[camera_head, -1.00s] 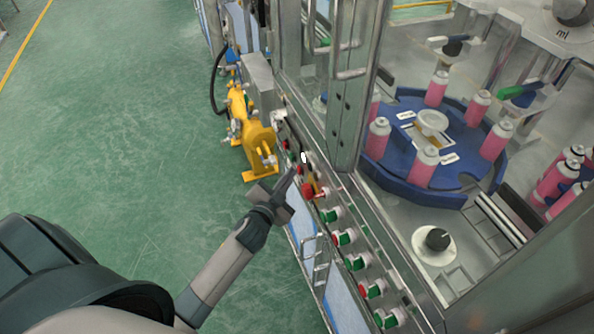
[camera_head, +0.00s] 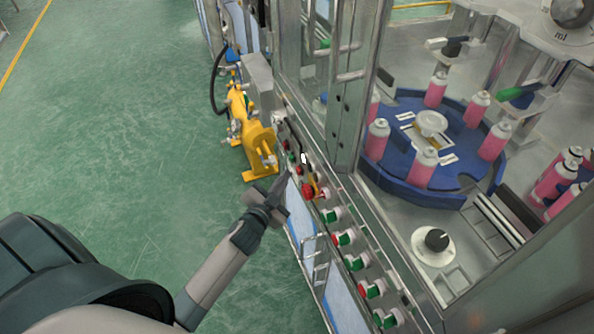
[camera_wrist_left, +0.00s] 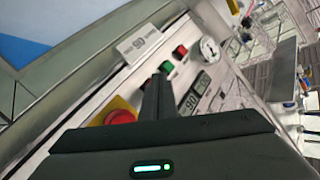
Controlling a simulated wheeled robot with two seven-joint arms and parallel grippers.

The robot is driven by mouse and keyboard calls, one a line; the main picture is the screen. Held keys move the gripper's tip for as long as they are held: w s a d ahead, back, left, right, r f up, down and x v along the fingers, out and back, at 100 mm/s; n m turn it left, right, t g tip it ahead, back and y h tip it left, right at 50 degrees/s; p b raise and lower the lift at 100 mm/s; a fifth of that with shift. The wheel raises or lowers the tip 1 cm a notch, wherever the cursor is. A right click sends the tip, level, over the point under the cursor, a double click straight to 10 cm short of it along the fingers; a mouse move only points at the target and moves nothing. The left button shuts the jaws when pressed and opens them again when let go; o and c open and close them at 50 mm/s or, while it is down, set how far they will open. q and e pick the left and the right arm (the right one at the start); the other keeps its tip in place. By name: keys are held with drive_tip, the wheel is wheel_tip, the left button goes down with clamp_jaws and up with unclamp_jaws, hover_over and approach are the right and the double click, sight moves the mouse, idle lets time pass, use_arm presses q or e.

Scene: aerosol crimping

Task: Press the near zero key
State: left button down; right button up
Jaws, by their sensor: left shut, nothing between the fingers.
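My left gripper (camera_head: 286,180) is shut and empty, its thin tip just left of the machine's front control panel (camera_head: 352,233) and apart from it as far as I can tell. In the left wrist view the closed fingers (camera_wrist_left: 157,97) point up the panel, beside two small digit displays (camera_wrist_left: 190,102). A green button (camera_wrist_left: 166,67) shows just past the fingertips, with a red button (camera_wrist_left: 180,50) beyond it. I cannot make out the near zero key; it is too small or hidden behind the fingers. My right gripper is out of view.
A red mushroom button (camera_head: 308,190) on yellow sits close to the gripper. Several green and red buttons (camera_head: 342,238) line the panel toward me. A yellow pump unit (camera_head: 257,140) stands to the left. Pink cans stand on a blue turntable (camera_head: 412,190). The green floor is clear.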

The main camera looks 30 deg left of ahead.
use_arm(q)
drive_tip(key=shift+s+a+p, duration=0.55)
drive_tip(key=shift+s+a, duration=1.1)
drive_tip(key=shift+s, duration=0.25)
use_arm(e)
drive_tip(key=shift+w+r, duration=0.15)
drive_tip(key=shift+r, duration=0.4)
